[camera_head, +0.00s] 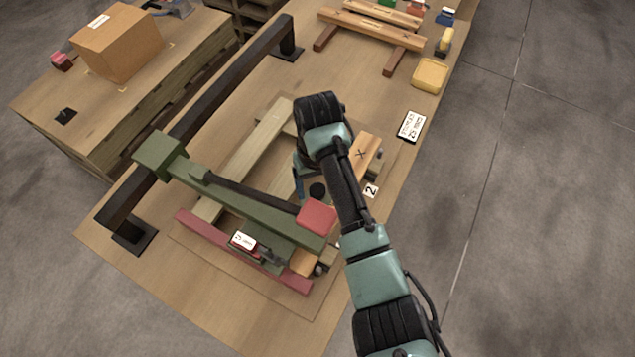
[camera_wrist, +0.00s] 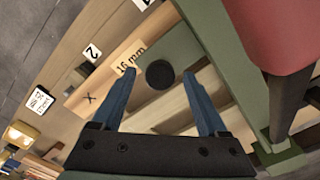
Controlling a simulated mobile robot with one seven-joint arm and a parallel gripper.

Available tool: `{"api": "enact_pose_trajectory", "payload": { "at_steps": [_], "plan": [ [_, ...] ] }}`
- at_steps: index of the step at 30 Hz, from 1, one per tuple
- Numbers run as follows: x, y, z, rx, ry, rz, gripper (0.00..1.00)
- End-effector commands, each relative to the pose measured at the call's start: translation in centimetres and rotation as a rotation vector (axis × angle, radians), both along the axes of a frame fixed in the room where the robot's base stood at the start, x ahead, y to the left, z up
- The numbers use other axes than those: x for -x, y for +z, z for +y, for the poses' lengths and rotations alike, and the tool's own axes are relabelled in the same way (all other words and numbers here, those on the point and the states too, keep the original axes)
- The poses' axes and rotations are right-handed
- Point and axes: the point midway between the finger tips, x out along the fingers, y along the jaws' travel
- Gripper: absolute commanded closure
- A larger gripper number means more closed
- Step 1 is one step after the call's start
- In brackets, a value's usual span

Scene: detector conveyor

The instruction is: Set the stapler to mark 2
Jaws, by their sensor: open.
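A long green device (camera_head: 268,212) with a dark lever and a red block (camera_head: 316,216) lies across the bench; I take it to be the stapler. A tag marked 2 (camera_head: 371,190) is beside a wooden block with an X (camera_head: 362,153); the tag also shows in the wrist view (camera_wrist: 92,52). A round black knob (camera_wrist: 160,74) lies between my gripper's (camera_wrist: 158,76) blue fingers, which are spread apart with gaps on both sides. Whether the fingers touch anything below is unclear.
A dark rail (camera_head: 215,95) runs along the bench behind the device. A red bar (camera_head: 213,237) lies in front. A white tag (camera_head: 411,125) and a yellow tray (camera_head: 430,75) are near the right edge. A cardboard box (camera_head: 120,42) stands on a separate pallet.

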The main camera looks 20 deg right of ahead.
Motion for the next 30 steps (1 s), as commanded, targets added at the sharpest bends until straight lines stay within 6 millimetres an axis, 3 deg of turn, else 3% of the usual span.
{"api": "enact_pose_trajectory", "payload": {
  "at_steps": [8,21,30],
  "plan": [
    [0.02,-0.21,-0.01,0.0,0.0,0.001,0.24],
    [0.0,-0.15,-0.01,0.0,-0.001,0.0,1.0],
    [-0.01,-0.13,-0.02,0.0,-0.001,0.0,1.0]
  ]
}}
